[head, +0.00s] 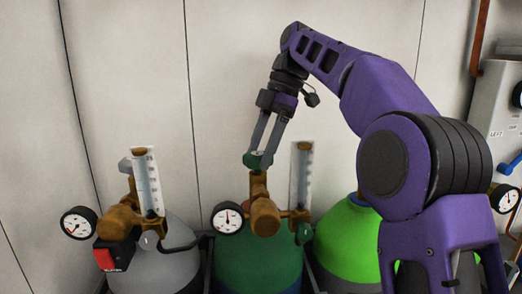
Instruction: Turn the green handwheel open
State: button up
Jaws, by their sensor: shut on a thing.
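The green handwheel (267,161) sits on top of the brass valve (259,183) of the dark green cylinder (237,262), in the middle of the head view. My gripper (257,155) reaches down from above and is shut on the handwheel. Its two grey fingers straddle the wheel and hide part of its rim. How far the wheel is turned cannot be told.
A round gauge (228,218) and a clear flow tube (301,175) flank the valve closely. A grey cylinder (172,262) with its own regulator stands at left. A bright green cylinder (345,240) stands at right, partly behind my arm. A pale panelled wall (225,80) is behind.

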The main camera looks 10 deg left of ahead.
jog(key=shift+n, duration=0.6)
jog(key=o, duration=1.3)
